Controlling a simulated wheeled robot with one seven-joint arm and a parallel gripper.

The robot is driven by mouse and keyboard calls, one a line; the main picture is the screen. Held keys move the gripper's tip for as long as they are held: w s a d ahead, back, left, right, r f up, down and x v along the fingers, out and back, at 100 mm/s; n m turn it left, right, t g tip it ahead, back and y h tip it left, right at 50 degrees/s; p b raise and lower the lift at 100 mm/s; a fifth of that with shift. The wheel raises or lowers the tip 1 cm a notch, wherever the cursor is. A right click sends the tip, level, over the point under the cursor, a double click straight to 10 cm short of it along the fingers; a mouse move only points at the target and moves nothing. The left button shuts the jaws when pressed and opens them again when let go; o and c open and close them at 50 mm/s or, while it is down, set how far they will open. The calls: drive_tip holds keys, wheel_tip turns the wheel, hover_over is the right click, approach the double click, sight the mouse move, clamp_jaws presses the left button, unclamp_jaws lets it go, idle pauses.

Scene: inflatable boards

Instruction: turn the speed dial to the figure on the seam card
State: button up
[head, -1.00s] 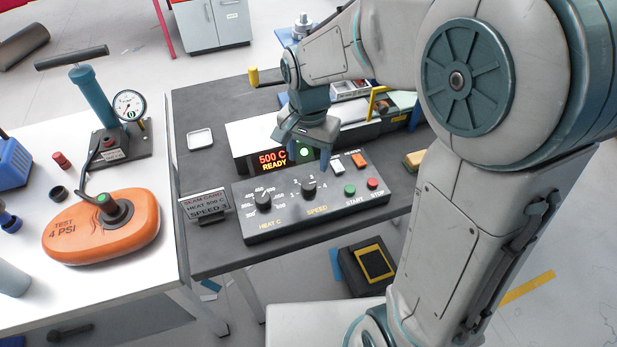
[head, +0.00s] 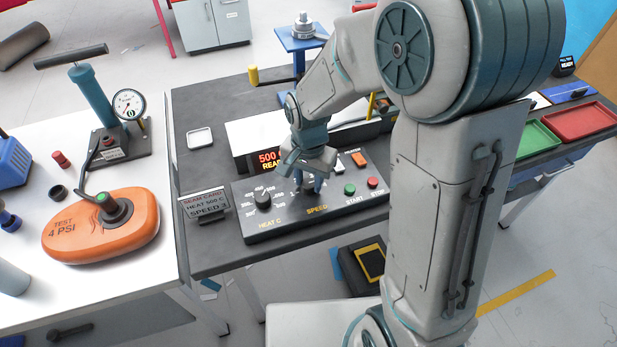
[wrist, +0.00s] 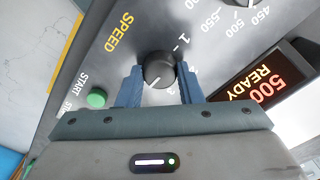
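The speed dial (wrist: 158,70) is a round black knob with a white mark, on the dark control panel (wrist: 95,50). In the wrist view its mark points down and slightly left; the figures beside it are partly covered. My gripper (wrist: 160,86) points down over the dial with one blue finger on each side, and appears closed against it. In the head view my gripper (head: 308,186) hides most of the dial. The seam card (head: 205,203) stands left of the panel and reads HEAT 500 C, SPEED 3.
The heat dial (head: 263,200) is left of the gripper. Green start (head: 350,189) and red stop (head: 372,183) buttons are to the right. A red-lit display (head: 268,162) behind reads 500 and READY, partly covered. An orange test cushion (head: 100,225) lies on the white table.

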sight(309, 183)
drive_tip(key=shift+n, duration=0.3)
drive_tip(key=n, duration=0.5)
drive_tip(key=shift+n+b, duration=0.3)
drive_tip(key=n, duration=0.5)
drive_tip(key=shift+w+r, duration=0.1)
drive_tip(key=shift+n, duration=0.4)
drive_tip(key=o, duration=1)
wheel_tip(309, 183, up, 14)
drive_tip(key=shift+f+p, duration=0.1)
drive_tip(key=shift+p, duration=0.35)
